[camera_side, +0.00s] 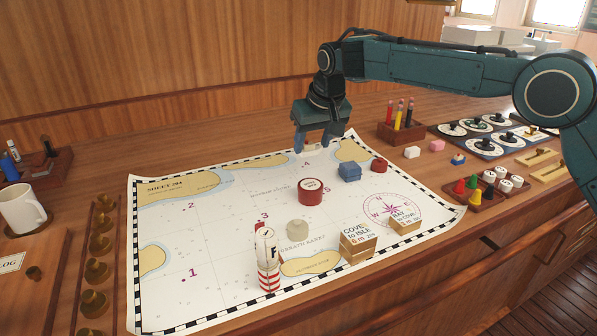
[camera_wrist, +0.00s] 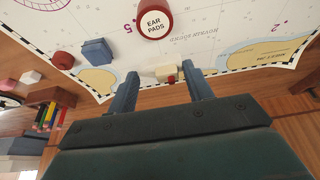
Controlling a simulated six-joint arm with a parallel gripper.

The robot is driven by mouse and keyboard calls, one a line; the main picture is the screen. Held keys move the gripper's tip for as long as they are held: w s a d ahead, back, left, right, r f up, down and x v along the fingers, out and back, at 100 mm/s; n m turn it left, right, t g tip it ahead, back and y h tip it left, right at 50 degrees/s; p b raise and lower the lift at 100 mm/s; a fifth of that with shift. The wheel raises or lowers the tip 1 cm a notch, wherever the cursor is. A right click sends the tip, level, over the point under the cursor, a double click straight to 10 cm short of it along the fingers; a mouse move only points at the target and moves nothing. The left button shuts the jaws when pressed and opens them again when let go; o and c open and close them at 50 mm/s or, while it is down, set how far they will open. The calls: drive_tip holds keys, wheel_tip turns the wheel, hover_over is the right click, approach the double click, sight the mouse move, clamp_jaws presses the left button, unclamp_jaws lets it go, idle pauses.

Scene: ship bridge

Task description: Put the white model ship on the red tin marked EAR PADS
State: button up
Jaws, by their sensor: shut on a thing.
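The white model ship (camera_wrist: 167,72), with a small red part, sits between the fingertips of my gripper (camera_wrist: 161,84) in the wrist view. In the side view my gripper (camera_side: 312,145) is shut on it near the far edge of the chart, and the fingers hide most of the ship. The red tin marked EAR PADS (camera_side: 311,198) stands upright on the chart, nearer the camera than my gripper. Its white labelled top shows clear in the wrist view (camera_wrist: 153,23), with nothing on it.
A pencil holder (camera_side: 400,132) stands right of my gripper. The chart's left part is clear.

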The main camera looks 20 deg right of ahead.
sight(309, 182)
drive_tip(key=shift+f, duration=4.05)
drive_tip(key=shift+f, duration=0.15)
drive_tip(key=o, duration=1)
drive_tip(key=shift+c, duration=0.2)
drive_tip(key=v, duration=1.2)
